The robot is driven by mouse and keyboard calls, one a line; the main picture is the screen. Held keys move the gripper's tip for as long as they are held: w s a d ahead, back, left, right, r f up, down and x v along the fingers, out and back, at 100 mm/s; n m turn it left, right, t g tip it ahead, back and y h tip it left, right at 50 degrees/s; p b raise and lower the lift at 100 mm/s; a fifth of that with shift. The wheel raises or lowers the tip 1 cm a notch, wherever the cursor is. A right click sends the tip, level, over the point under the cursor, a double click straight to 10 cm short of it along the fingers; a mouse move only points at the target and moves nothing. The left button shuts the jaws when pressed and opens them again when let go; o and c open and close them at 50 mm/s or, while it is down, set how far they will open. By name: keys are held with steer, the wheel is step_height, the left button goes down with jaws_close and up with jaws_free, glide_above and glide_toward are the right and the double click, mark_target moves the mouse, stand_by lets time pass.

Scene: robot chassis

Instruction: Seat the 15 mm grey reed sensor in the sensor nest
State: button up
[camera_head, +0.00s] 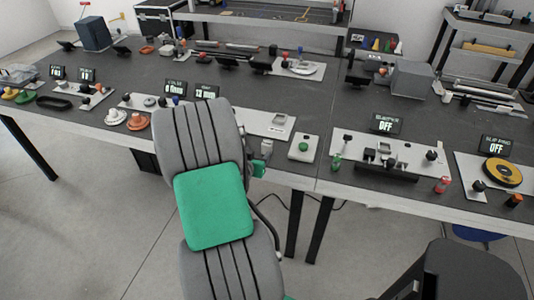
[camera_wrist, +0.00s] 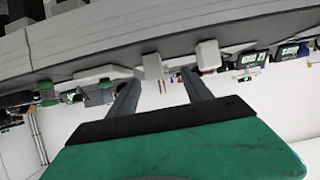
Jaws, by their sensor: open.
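My gripper (camera_wrist: 180,62) is open in the wrist view, its two fingers apart with pale blocky tips. I see nothing held between them. In the head view my grey arm with its green pad hides most of the gripper. I cannot pick out the grey reed sensor for certain in either view. A pale plate (camera_head: 258,121) with a small raised rectangular fixture (camera_head: 279,120) lies on the bench just right of my arm; I cannot tell whether that fixture is the sensor nest.
A white box with a green button (camera_head: 303,146) stands near the bench's front edge. Right of it is a plate with fixtures under a display reading OFF (camera_head: 387,124). A yellow disc (camera_head: 501,172) lies further right. Orange and white round parts (camera_head: 137,121) lie left of my arm.

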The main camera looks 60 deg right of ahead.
mark_target(265, 147)
steer(key=x, duration=0.3)
steer(key=s+p+x, duration=0.1)
steer(key=x, duration=0.1)
steer(key=r+x, duration=0.1)
steer(key=x, duration=0.2)
steer(key=shift+s+d+f+p, duration=0.1)
steer(key=shift+d+p, duration=0.2)
steer(key=shift+d, duration=0.35)
steer(key=shift+h, duration=0.3)
jaws_close()
